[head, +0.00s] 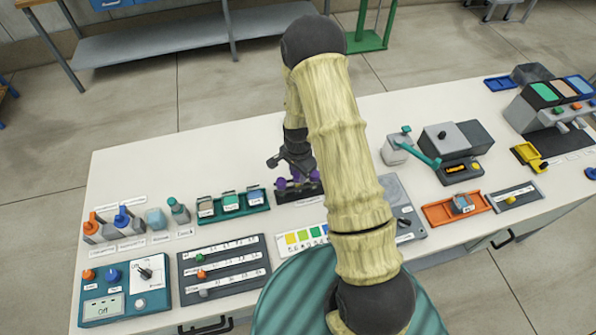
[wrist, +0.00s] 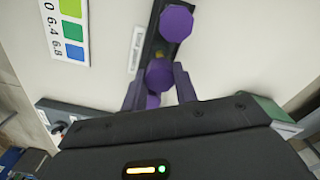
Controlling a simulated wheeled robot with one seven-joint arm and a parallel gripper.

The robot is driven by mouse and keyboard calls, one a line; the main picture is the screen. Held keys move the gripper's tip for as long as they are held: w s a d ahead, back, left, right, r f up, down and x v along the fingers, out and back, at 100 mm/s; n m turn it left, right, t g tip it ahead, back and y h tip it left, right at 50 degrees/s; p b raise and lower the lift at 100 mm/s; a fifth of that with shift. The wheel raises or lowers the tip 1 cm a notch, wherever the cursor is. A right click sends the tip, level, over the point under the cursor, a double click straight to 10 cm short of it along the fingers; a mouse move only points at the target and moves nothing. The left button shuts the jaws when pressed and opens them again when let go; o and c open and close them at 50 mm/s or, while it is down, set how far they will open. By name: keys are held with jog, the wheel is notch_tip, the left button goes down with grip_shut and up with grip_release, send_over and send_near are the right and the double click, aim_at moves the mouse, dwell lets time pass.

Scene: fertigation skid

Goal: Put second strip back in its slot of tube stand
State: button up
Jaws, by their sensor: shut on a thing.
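The tube stand (wrist: 148,50) is a long dark holder on the white bench, and it also shows in the head view (head: 298,194). A purple octagonal cap (wrist: 175,22) stands at its far part in the wrist view. My gripper (wrist: 160,82) has purple fingers, shut on a second purple-capped piece, which I take as the second strip (wrist: 158,73). This piece is over or at the near part of the stand; whether it is seated is hidden. A small yellowish spot shows on the stand between the two caps. In the head view the fingers are small beside my arm.
A colour chart (wrist: 70,30) lies beside the stand. In the head view, a green rack with jars (head: 231,206) is left of the stand, and a slider panel (head: 224,268) is in front of it. Bare bench (head: 200,160) lies behind.

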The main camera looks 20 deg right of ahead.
jog(key=shift+f+b, duration=0.3)
jog(key=shift+f, duration=0.4)
jog(key=o, duration=0.9)
jog(key=shift+r, duration=0.1)
jog(key=shift+r+p, duration=2.45)
jog(key=shift+r, duration=1)
